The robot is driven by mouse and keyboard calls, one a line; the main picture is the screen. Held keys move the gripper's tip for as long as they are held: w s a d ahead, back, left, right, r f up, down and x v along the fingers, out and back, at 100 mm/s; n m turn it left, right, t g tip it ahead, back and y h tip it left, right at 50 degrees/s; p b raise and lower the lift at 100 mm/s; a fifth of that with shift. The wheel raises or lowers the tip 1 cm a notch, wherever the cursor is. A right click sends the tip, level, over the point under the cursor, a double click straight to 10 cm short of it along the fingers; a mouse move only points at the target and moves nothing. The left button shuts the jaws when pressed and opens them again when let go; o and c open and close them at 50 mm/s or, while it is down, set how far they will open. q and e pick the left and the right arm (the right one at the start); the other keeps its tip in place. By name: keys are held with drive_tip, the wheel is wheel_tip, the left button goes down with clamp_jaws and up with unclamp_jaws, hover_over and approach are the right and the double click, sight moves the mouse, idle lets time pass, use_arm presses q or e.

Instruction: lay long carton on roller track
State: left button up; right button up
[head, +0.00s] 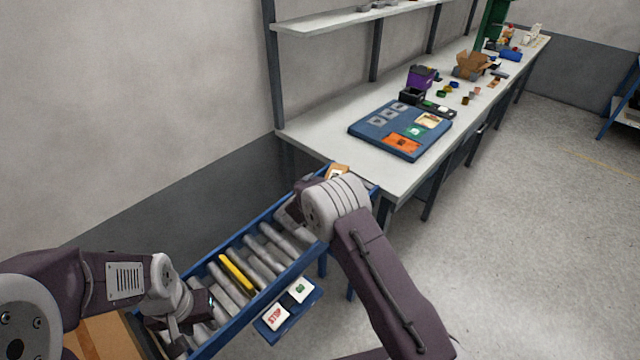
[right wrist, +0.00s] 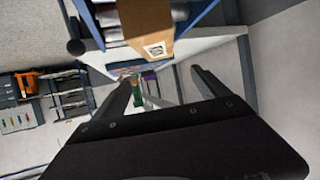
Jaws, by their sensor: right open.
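A brown carton with a white printed label (right wrist: 148,28) shows in the right wrist view, over the far end of the roller track (right wrist: 205,12). Part of it shows in the head view (head: 338,170), just behind my right wrist, which hides the rest. I cannot tell how it is supported. The track (head: 262,252) has blue rails, grey rollers and one yellow roller. My right gripper (right wrist: 163,77) is open with nothing between its fingers; the carton is beyond them. My left gripper (head: 182,328) is over the near end of the track; its jaws are unclear.
A blue panel with a STOP card (head: 273,316) hangs beside the track. A long white workbench (head: 310,143) meets the track's far end and carries a blue tray (head: 372,137), a purple bin (head: 421,77) and an open cardboard box (head: 470,66).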

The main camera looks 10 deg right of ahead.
drive_tip(key=shift+d, duration=0.1)
drive_tip(key=s+a+r+n+g+y, duration=0.1)
drive_tip(key=s+a+n+g+y, duration=0.1)
drive_tip(key=s+y, duration=0.35)
drive_tip(key=s+a+r+n+g+y, duration=0.2)
drive_tip(key=s+a+n, duration=0.1)
drive_tip(key=s, duration=0.5)
drive_tip(key=s+d+f+g, duration=0.1)
drive_tip(key=s+d+g, duration=0.1)
drive_tip(key=s, duration=1)
drive_tip(key=s+d+f+n+g, duration=0.1)
drive_tip(key=s+g, duration=0.3)
drive_tip(key=s, duration=0.8)
drive_tip(key=shift+s+d, duration=0.2)
drive_tip(key=shift+d, duration=0.35)
drive_tip(key=shift+c, duration=0.3)
